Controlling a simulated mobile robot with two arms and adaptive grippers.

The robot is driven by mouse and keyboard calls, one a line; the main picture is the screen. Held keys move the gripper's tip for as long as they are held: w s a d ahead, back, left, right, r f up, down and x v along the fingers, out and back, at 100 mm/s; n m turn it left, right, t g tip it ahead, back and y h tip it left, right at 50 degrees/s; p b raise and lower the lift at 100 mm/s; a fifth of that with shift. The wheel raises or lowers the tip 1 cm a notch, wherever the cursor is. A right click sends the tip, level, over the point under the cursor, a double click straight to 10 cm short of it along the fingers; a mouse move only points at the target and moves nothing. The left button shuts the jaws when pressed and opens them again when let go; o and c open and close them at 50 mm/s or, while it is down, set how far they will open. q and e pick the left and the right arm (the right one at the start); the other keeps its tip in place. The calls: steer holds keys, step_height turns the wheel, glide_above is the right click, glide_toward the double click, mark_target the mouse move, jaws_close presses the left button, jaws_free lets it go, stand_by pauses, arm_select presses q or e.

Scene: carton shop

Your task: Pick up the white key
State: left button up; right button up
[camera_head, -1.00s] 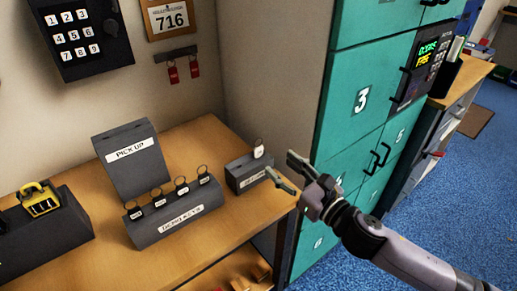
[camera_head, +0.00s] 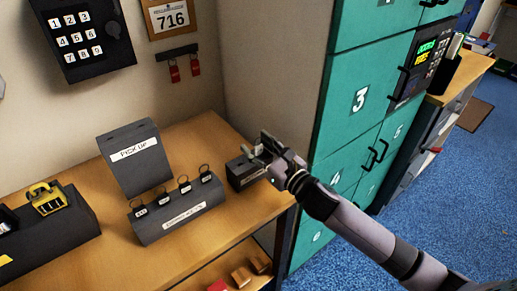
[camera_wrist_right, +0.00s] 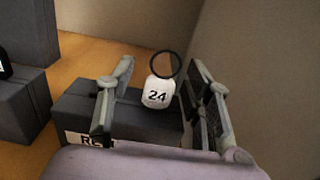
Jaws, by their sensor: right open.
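The white key (camera_wrist_right: 157,93) is a white tag marked 24 with a dark ring, standing upright on a small dark grey box (camera_wrist_right: 75,110) in the right wrist view. In the head view this box (camera_head: 238,178) sits at the right end of the wooden counter, and my gripper mostly hides the key. My right gripper (camera_wrist_right: 160,95) is open, with one finger on each side of the key. No clear contact with the key shows. My left gripper is not in view.
A dark rack of several black key tags (camera_head: 180,218) stands left of the box, with a PICK UP box (camera_head: 135,160) behind it. A yellow padlock (camera_head: 47,198) lies on another dark box. Teal lockers (camera_head: 350,110) rise close to the right.

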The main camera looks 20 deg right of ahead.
steer(key=c, duration=1)
